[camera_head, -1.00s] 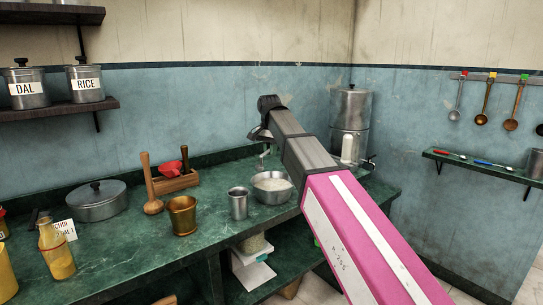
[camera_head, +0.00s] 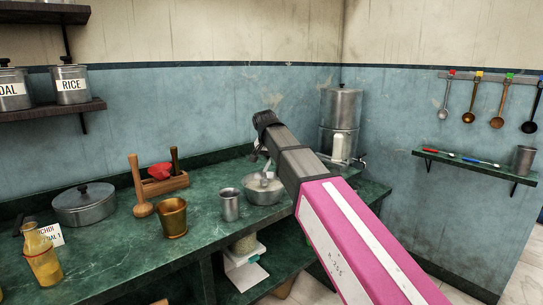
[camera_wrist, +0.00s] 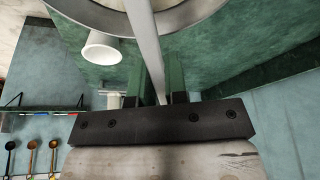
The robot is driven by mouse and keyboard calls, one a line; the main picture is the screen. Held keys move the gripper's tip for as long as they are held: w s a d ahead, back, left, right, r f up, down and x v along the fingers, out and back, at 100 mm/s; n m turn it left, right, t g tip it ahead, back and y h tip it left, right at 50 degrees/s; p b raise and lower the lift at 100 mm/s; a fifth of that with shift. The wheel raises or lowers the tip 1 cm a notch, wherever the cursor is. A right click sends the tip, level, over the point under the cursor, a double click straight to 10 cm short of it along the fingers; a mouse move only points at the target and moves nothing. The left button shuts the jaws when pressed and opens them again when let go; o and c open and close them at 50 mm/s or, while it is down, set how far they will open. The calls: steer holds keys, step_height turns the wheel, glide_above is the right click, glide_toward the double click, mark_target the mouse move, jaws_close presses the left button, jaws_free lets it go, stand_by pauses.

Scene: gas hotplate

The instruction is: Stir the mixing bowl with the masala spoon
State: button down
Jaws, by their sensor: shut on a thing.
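The mixing bowl (camera_head: 262,195) is a metal bowl on the green counter, left of my arm's end. Its rim (camera_wrist: 85,12) also shows along the top of the wrist view. My gripper (camera_wrist: 156,72) is shut on the pale grey handle of the masala spoon (camera_wrist: 143,22), between two green fingers. In the head view my gripper (camera_head: 262,157) is small and partly hidden by my wrist, above the bowl. The spoon (camera_head: 265,177) reaches down into the bowl there. Its lower end and any touch with the bowl cannot be made out.
A steel tumbler (camera_head: 229,205) stands close left of the bowl, with a brass mortar (camera_head: 173,219) further left. A wooden box (camera_head: 164,186) is behind them. A steel water filter (camera_head: 340,115) and white bottle (camera_head: 339,147) stand at the back right. Ladles (camera_head: 497,108) hang on the wall.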

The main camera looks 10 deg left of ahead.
steer(key=shift+f, duration=1.7)
steer(key=shift+s, duration=0.1)
